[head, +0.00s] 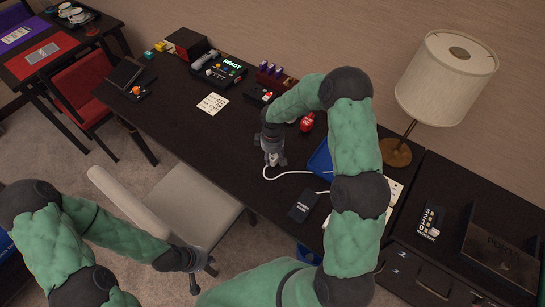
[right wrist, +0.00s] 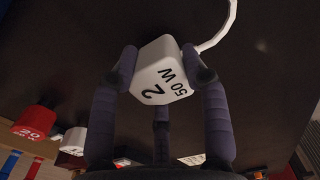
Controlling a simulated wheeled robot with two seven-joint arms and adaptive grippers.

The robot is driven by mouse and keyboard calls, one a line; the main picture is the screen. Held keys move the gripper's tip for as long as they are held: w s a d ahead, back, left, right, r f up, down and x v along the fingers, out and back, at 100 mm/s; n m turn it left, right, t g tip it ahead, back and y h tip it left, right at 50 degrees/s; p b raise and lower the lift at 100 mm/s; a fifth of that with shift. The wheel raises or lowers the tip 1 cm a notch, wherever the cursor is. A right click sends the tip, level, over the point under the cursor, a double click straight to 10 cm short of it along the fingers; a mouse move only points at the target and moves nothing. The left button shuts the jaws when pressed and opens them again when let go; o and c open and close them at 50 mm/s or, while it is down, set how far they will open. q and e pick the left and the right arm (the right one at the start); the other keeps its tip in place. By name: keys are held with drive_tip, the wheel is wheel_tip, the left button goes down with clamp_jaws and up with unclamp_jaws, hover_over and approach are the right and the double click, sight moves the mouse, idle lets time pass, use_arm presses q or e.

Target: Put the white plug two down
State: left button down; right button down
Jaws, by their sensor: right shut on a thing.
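The white plug two (right wrist: 163,70), a white block marked "2 50 W", is held between the fingers of my right gripper (right wrist: 163,65). A white cable (right wrist: 218,32) runs from it. In the head view my right gripper (head: 273,160) is low over the dark desk, and the cable (head: 290,174) curves to the right from there. The plug itself is mostly hidden in that view. I cannot tell whether it touches the desktop. My left gripper (head: 198,262) is empty-looking beside the chair seat, away from the desk; its fingers are too small to judge.
A red plug (head: 307,122) lies behind my right gripper. A blue tray (head: 319,160) and a dark box (head: 302,205) are to its right. The desktop left of the gripper is clear.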

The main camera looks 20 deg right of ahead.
drive_tip(key=shift+r, duration=0.15)
drive_tip(key=c, duration=0.6)
unclamp_jaws()
drive_tip(key=shift+f, duration=0.2)
drive_tip(key=shift+r, duration=0.2)
wheel_tip(320, 180, up, 12)
drive_tip(key=p, duration=0.2)
drive_tip(key=shift+p, duration=0.4)
